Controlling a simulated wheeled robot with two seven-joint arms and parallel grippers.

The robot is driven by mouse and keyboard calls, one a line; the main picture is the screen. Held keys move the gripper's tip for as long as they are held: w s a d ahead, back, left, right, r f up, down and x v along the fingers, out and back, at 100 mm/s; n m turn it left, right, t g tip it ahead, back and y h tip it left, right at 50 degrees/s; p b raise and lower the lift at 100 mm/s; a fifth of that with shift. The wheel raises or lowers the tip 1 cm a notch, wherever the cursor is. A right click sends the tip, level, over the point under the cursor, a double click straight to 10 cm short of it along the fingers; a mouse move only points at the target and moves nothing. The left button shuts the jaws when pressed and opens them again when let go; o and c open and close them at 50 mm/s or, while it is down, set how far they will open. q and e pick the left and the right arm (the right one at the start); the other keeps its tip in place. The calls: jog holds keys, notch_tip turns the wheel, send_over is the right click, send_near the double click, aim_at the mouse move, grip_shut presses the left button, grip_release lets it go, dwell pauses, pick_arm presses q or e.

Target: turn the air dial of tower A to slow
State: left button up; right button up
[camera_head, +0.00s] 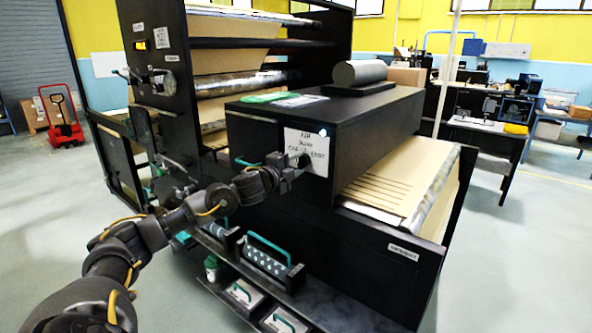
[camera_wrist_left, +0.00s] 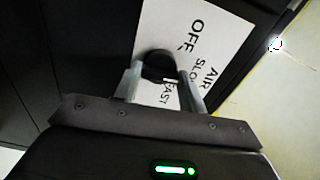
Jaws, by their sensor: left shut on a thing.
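The air dial (camera_wrist_left: 157,65) is a black round knob on a white label plate (camera_wrist_left: 212,32) marked AIR, OFF, SLOW and FAST. The plate also shows in the head view (camera_head: 308,146), on the end face of a black box-shaped housing (camera_head: 345,120). My left gripper (camera_head: 296,165) reaches the dial from the left. In the left wrist view the two fingers of my left gripper (camera_wrist_left: 160,80) are shut on the dial, one on each side. The dial's pointer is hidden, so its setting cannot be told. My right gripper is in neither view.
A grey cylinder (camera_head: 360,72) and a green cloth (camera_head: 264,98) lie on top of the housing. A red pallet truck (camera_head: 62,120) stands far left. The floor at right is free.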

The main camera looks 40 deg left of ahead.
pick_arm(q)
jog(key=shift+m, duration=0.5)
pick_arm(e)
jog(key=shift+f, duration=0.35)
pick_arm(q)
jog(key=o, duration=1)
jog(key=shift+s+f+b, duration=0.15)
jog(key=shift+s+b, duration=0.3)
jog(key=shift+s, duration=0.05)
jog(key=s+b, duration=0.4)
jog(key=s, duration=0.6)
jog(key=shift+d, duration=0.15)
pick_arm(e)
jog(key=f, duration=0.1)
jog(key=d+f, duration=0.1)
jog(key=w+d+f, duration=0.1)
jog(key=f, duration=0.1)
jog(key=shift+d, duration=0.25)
pick_arm(q)
jog(key=shift+w, duration=0.1)
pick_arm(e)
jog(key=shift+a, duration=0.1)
